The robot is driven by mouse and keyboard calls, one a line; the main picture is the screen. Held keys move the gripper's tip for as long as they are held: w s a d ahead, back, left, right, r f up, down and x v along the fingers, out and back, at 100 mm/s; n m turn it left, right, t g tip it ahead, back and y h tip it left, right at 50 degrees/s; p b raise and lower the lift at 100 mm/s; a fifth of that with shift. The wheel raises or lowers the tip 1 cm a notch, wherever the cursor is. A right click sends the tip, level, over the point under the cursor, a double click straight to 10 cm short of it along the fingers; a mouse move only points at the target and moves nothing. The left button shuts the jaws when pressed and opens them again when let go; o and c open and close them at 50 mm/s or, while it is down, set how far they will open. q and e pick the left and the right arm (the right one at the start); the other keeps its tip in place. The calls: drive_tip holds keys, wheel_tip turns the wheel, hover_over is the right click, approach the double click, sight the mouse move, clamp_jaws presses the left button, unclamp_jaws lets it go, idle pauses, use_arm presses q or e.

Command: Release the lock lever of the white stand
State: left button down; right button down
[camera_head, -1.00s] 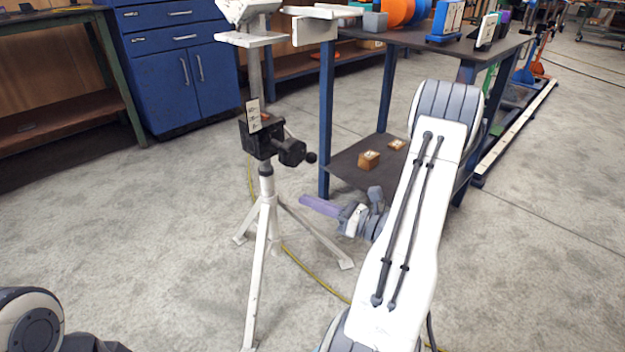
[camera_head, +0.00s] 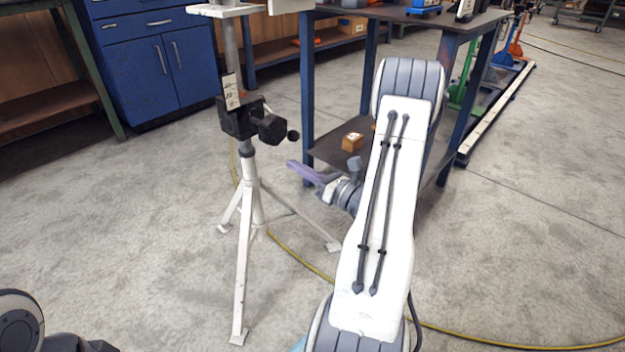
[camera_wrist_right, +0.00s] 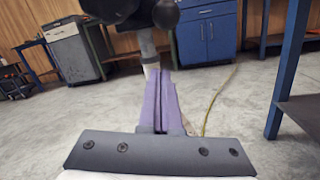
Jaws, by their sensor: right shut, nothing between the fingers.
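The white stand (camera_head: 246,200) is an upright tripod with a black clamp block (camera_head: 238,120) on its post. The black lock lever (camera_head: 273,129) sticks out to the right of the block and ends in a round knob (camera_head: 293,135). The knob also shows at the top of the right wrist view (camera_wrist_right: 166,14). My right gripper (camera_head: 292,164) has purple fingers, shut and empty, just below the lever and apart from it in the head view. Its fingers (camera_wrist_right: 158,72) point toward the stand's post in the wrist view. My left gripper is out of view.
A blue-legged table (camera_head: 308,90) with a small brown box (camera_head: 352,142) on its lower shelf stands right of the stand. A blue cabinet (camera_head: 150,70) stands behind. A yellow cable (camera_head: 300,262) crosses the floor around the stand's feet. Floor in front is clear.

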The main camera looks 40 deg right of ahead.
drive_tip(key=shift+w+d+r+b, duration=0.15)
drive_tip(key=shift+w+r+b, duration=0.2)
drive_tip(key=shift+r, duration=0.3)
drive_tip(key=shift+w+d+r+b, duration=0.1)
drive_tip(key=shift+w+r+b, duration=0.25)
drive_tip(key=shift+r, duration=0.3)
drive_tip(key=shift+w+d+r+b, duration=0.2)
drive_tip(key=shift+r+b, duration=0.25)
drive_tip(key=shift+r, duration=0.2)
drive_tip(key=r+g+p, duration=0.1)
drive_tip(key=p, duration=0.3)
drive_tip(key=s+r+g+p, duration=0.1)
drive_tip(key=r+p, duration=0.1)
drive_tip(key=p, duration=0.2)
drive_tip(key=s+r+h+p, duration=0.1)
drive_tip(key=r+p, duration=0.1)
drive_tip(key=p, duration=0.3)
drive_tip(key=shift+s+r+g, duration=0.1)
drive_tip(key=shift+r+g, duration=0.1)
drive_tip(key=shift+g, duration=0.2)
